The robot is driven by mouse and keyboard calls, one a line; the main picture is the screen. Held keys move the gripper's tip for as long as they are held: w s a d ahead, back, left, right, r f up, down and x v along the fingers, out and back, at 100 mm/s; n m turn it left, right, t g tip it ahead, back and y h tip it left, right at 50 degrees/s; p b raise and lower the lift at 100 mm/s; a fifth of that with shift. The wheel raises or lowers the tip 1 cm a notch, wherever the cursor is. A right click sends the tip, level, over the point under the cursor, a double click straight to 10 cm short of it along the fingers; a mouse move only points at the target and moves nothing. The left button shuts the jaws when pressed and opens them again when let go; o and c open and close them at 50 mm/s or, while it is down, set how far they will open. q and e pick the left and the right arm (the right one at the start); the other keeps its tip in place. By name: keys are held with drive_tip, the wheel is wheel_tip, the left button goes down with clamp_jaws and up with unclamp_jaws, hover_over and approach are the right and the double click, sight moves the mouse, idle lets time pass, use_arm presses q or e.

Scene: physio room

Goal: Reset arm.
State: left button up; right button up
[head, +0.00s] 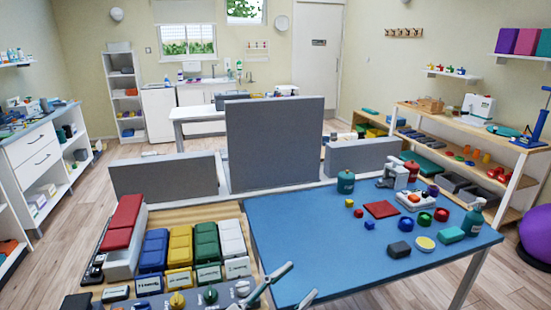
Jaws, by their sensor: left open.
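My left gripper (302,280) shows at the bottom centre, over the near left corner of the blue table top (320,235). Its two pale fingers are spread apart, with nothing between them. Most of its arm is cut off by the lower edge of the picture. My right gripper is not in view.
Blue, yellow, green and white bins (180,245) and a red-topped box (122,222) stand left of the gripper. Small blocks, a red square (381,209), balls and bottles sit toward the table's right. Grey panels (275,140) rise behind. The table's left middle is bare.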

use_arm(q)
drive_tip(key=s+a+f+n+t+y, duration=0.2)
drive_tip(key=a+f+n+y, duration=0.6)
drive_tip(key=a+f+y, duration=0.75)
drive_tip(key=s+a+f+n+g, duration=0.1)
drive_tip(key=s+a+f+g, duration=0.1)
drive_tip(key=s+a+f, duration=0.2)
drive_tip(key=s+a+f+n+g, duration=0.1)
drive_tip(key=s+a+f, duration=0.3)
drive_tip(key=s+f, duration=0.4)
wheel_tip(320, 180, down, 4)
drive_tip(key=shift+a+f+g, duration=0.1)
drive_tip(key=shift+a+g, duration=0.1)
drive_tip(key=shift+g, duration=0.4)
drive_tip(key=shift+h, duration=0.25)
